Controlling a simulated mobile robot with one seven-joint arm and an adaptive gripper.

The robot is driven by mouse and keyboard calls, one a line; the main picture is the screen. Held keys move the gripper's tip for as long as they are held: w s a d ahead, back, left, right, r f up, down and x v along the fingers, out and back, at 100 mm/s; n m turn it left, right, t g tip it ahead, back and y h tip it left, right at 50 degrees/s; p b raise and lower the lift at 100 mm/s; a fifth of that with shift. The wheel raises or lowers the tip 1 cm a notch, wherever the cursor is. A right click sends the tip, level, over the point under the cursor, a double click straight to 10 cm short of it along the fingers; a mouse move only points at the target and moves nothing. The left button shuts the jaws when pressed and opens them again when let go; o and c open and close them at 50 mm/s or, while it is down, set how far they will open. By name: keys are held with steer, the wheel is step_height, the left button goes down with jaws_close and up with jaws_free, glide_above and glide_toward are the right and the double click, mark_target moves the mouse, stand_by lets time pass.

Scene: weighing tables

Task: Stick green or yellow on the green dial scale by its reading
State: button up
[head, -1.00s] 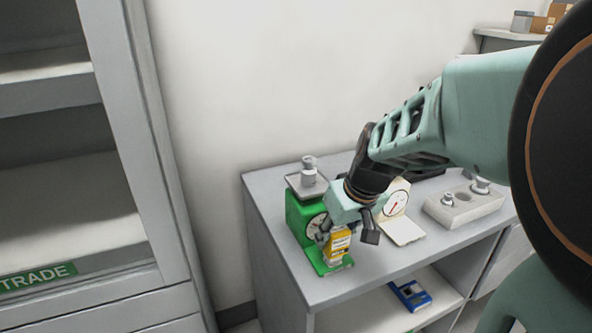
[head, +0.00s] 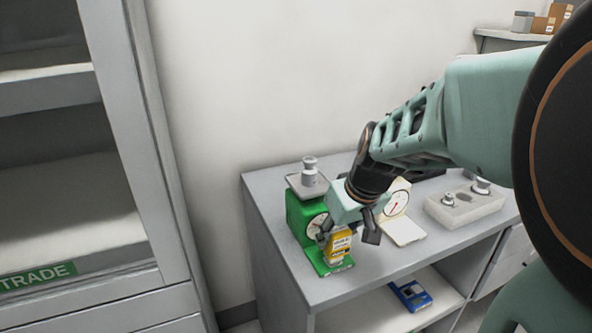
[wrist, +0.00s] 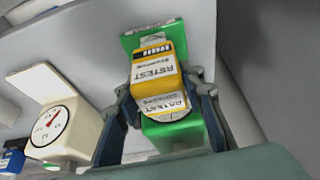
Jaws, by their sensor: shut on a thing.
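The green dial scale (head: 297,212) stands at the left end of the grey table, with a metal weight (head: 309,172) on its top pan (head: 298,186). Its round white dial (head: 317,225) is partly covered by my gripper, and I cannot read its needle. My gripper (head: 348,234) is shut on a yellow labelled holder (head: 341,245), in front of the dial and above the scale's green foot. In the wrist view the yellow holder (wrist: 155,68) sits between both fingers, its printed label reading like "RETEST", with green scale parts (wrist: 175,133) beyond it. No green sticker is recognisable.
A cream dial scale (head: 397,200) with a white plate (head: 404,232) stands right of my gripper. A grey block with metal weights (head: 462,208) is further right. A blue item (head: 411,295) lies on the lower shelf. A grey cabinet (head: 150,120) stands at left.

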steer(key=shift+f+b, duration=0.65)
stand_by(1.6)
steer(key=shift+r, duration=0.1)
steer(key=shift+r+p, duration=2.6)
steer(key=shift+r, duration=0.85)
